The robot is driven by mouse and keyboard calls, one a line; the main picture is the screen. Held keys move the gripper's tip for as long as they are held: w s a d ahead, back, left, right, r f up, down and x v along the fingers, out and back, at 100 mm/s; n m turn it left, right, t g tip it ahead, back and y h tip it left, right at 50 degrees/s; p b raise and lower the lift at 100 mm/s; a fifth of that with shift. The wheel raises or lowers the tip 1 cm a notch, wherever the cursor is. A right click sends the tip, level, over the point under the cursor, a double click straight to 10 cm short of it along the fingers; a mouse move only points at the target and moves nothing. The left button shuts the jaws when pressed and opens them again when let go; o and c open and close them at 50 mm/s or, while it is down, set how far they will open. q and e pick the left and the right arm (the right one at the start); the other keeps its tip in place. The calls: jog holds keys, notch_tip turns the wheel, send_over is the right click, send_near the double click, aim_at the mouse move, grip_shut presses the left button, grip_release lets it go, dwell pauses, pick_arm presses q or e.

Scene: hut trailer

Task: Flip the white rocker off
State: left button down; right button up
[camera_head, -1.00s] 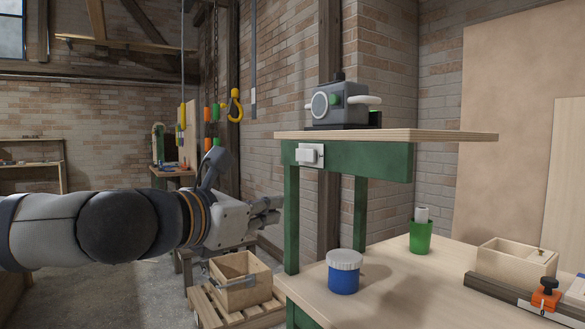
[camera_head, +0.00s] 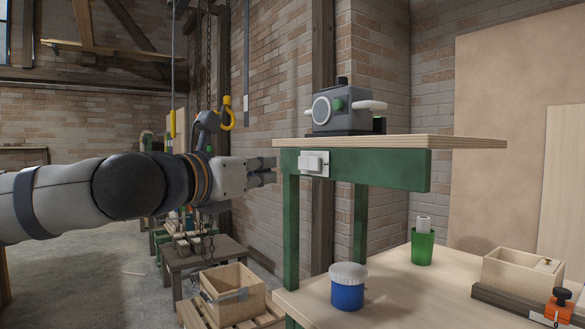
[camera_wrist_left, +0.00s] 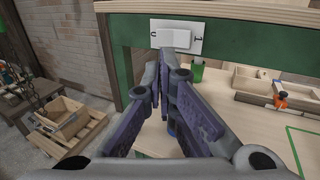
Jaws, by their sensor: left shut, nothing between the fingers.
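The white rocker (camera_head: 311,163) sits on a white plate on the front of the green shelf beam (camera_head: 380,168), under the wooden shelf top. In the left wrist view the rocker (camera_wrist_left: 176,38) is at the top centre, with marks on the plate at its two ends, a "1" at the right. My left gripper (camera_head: 272,171) is shut and empty, to the left of the rocker and apart from it in the head view. In the left wrist view its fingers (camera_wrist_left: 163,58) point toward the plate, just below the rocker. My right gripper is not in view.
A grey machine (camera_head: 345,109) stands on the shelf above. A blue jar with a white lid (camera_head: 347,288), a green cup (camera_head: 422,246) and a wooden box (camera_head: 520,272) stand on the bench below. A wooden crate (camera_head: 232,296) is on a pallet at the lower left.

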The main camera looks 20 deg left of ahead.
aim_at(300, 166)
pick_arm(q)
jog(key=x, duration=0.9)
jog(key=shift+w+p, duration=0.25)
jog(key=shift+p, duration=0.1)
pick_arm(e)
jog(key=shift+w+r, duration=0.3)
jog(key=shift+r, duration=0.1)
